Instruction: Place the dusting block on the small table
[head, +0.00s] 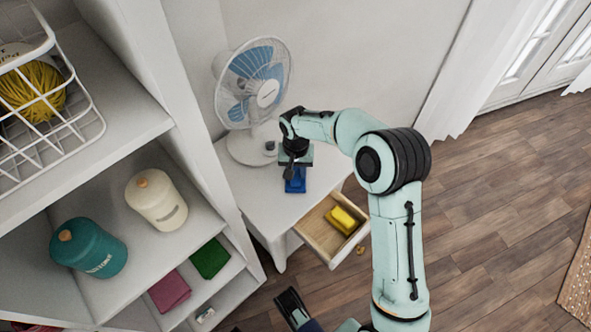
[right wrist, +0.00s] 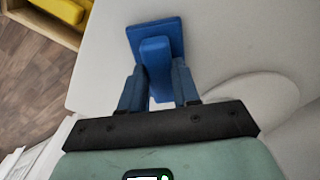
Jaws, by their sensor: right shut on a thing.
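The blue dusting block (head: 296,184) has a flat square plate and a raised grip, which show in the right wrist view (right wrist: 158,34). My right gripper (head: 295,170) is shut on the grip, with a finger on each side of it in the right wrist view (right wrist: 157,88). The block is over the white top of the small table (head: 262,200), in front of the fan. It is at or just above the surface; I cannot tell if it touches. My left gripper (head: 292,308) is at the bottom edge of the head view, partly cut off.
A white and blue fan (head: 257,85) stands at the table's back. The table's drawer (head: 322,232) is open with a yellow block (head: 342,220) inside. A white shelf (head: 190,160) on the left holds canisters, folded cloths and a wire basket. The tabletop's front left is clear.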

